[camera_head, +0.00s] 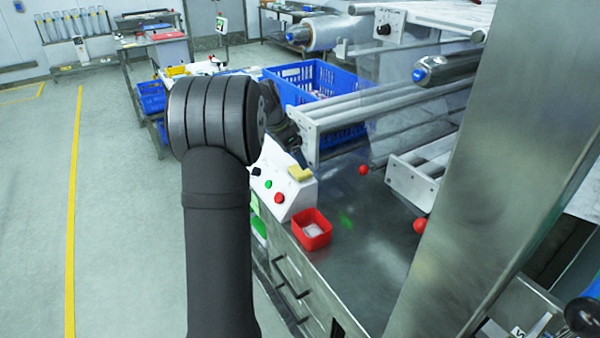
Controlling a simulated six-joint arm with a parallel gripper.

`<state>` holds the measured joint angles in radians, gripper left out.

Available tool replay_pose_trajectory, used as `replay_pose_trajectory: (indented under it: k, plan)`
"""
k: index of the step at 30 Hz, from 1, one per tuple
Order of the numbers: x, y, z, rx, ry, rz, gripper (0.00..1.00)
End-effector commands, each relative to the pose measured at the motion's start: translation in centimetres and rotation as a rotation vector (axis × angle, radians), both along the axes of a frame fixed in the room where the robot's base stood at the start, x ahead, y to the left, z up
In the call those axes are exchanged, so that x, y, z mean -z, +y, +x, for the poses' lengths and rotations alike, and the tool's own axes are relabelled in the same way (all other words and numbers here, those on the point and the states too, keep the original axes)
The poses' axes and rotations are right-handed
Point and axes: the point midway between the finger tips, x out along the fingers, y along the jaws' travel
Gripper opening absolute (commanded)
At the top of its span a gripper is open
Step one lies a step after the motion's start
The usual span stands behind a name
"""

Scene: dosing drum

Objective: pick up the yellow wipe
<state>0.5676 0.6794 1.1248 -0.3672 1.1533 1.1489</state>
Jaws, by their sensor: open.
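The yellow wipe (300,174) is a small flat yellow piece lying on top of the white control box (285,191), at its right end. My arm rises in front of the camera and bends away at a dark ribbed joint left of the box. The far part of the arm shows only partly behind that joint. My gripper cannot be made out; the arm hides that area. Nothing is seen touching the wipe.
The control box carries red, green and black controls. A red open bin (322,241) with pale contents stands in front of it on the steel worktop (362,262). A blue crate (345,82) stands behind. Rollers and a large steel post (500,150) bound the right side.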

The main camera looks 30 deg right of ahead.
Motion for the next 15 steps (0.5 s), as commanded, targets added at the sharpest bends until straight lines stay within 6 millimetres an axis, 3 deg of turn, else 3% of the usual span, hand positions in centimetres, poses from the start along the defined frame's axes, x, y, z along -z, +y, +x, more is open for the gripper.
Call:
replay_pose_trajectory:
  k: [7, 15]
  plan:
    - [1.4, -0.5, -0.1, 0.000, 0.001, 0.001, 0.89]
    - [5.0, -1.8, -0.2, 0.000, 0.001, 0.001, 0.89]
